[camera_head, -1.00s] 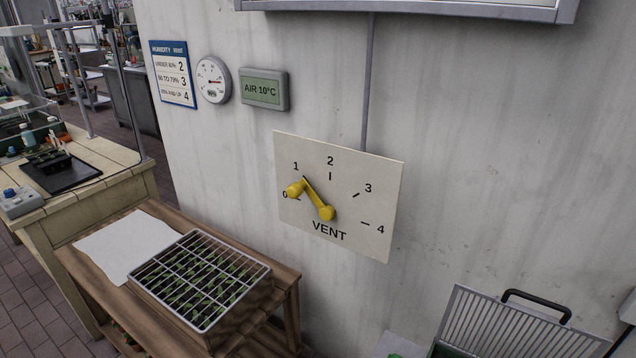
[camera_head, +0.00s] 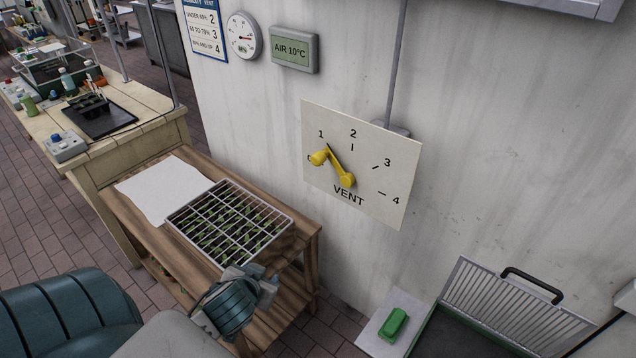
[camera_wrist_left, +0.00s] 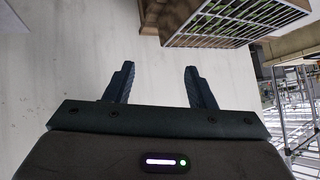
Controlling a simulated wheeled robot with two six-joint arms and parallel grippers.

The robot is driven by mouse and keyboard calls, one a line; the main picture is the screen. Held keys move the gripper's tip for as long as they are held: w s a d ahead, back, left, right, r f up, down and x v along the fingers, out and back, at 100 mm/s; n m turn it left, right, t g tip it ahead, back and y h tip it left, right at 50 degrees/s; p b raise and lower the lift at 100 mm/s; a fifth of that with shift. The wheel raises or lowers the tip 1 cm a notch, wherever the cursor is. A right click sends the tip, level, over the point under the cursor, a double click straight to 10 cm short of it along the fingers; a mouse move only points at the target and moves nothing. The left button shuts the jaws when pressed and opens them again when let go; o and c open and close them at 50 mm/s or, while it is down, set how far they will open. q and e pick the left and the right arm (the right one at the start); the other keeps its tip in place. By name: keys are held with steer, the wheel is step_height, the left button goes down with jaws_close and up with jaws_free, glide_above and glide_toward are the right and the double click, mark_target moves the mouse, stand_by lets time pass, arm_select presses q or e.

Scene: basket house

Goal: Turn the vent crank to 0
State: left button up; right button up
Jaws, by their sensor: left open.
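The yellow vent crank (camera_head: 340,167) is on a white dial plate (camera_head: 390,212) fixed to the wall, marked 0 to 4. Its arm runs up and left from the hub, with its end near the 1 tick. Its knob sticks out in front of the plate, partly covering the 0. My left gripper (camera_head: 256,284) is below and left of the dial, in front of the wooden bench, apart from the crank. In the left wrist view its fingers (camera_wrist_left: 160,85) are spread, with nothing between them and pale wall beyond. My right gripper is not in view.
A wooden bench (camera_head: 310,248) holds a gridded seedling tray (camera_head: 183,236) and white paper (camera_head: 160,190). An air display (camera_head: 294,50) and round gauge (camera_head: 243,36) hang above. A green object (camera_head: 393,324) lies beside a ribbed open lid (camera_head: 508,305) at lower right. The wall around the dial is clear.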

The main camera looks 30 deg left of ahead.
arm_select(q)
steer(key=w+a+r+t, duration=0.2)
steer(key=w+r+t, duration=0.45)
steer(key=r, duration=0.65)
steer(key=m+t+h, duration=0.3)
steer(key=h, duration=0.3)
glide_toward(314, 161)
steer(key=w, duration=0.4)
steer(key=w+p, duration=0.1)
steer(key=w, duration=0.1)
steer(key=w+d, duration=0.1)
steer(key=w, duration=0.2)
steer(key=shift+w+r+p, duration=0.1)
steer(key=shift+w+p, duration=0.05)
steer(key=shift+p, duration=0.15)
steer(key=shift+w, duration=1)
jaws_close()
